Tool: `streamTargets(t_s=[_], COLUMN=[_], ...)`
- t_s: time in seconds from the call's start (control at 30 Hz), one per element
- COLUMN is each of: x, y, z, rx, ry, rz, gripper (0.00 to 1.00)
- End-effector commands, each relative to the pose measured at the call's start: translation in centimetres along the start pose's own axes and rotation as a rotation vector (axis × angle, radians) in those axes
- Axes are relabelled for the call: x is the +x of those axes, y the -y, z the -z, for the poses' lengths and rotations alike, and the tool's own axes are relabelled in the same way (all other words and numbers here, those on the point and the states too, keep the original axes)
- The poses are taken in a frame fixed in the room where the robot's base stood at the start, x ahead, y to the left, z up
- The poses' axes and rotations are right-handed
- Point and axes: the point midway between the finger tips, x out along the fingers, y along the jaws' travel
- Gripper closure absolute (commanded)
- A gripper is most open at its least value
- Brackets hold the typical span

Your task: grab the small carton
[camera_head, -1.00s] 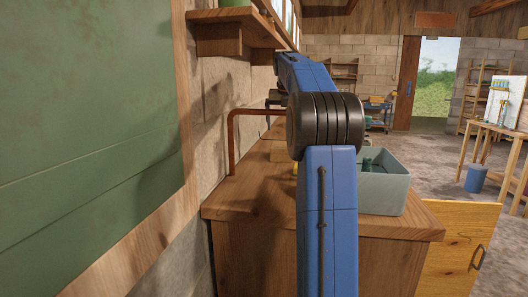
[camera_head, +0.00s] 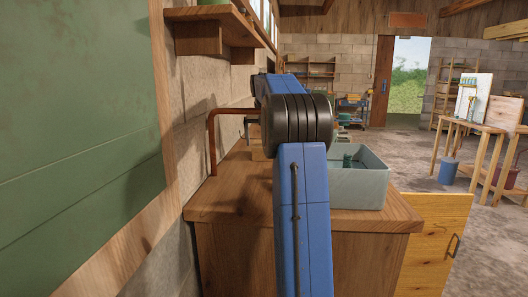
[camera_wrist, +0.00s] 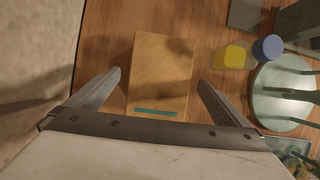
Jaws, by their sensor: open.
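In the wrist view, the small carton (camera_wrist: 160,72) is a plain tan box with a teal stripe along its near edge. It sits on the wooden counter. My gripper (camera_wrist: 158,82) is open, with one finger to the left of the carton and one to its right. Gaps show between both fingers and the carton, and nothing is held.
A yellow-topped jar (camera_wrist: 235,57), a blue-capped item (camera_wrist: 267,48) and a pale green round rack (camera_wrist: 285,92) stand right of the carton. A wall runs close on the left. A grey bin (camera_head: 365,190) sits on the counter (camera_head: 235,200), above an open yellow cabinet door (camera_head: 430,250).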

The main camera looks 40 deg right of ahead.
Motion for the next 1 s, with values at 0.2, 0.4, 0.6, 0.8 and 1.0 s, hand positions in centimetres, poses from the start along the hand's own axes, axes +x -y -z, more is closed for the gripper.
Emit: streamTargets(t_s=[0.2,0.4,0.6,0.8,1.0], x=[2.9,3.2,3.2,3.1,3.0], y=[0.0,0.0,0.0,0.0,-0.1], z=[0.1,0.1,0.1,0.0,0.1], rx=[0.0,0.0,0.0,0.0,0.0], ry=[-0.001,0.0,0.0,0.001,0.001], rz=[0.0,0.0,0.0,0.0,0.0], gripper=[0.0,0.0,0.33,0.53,0.53])
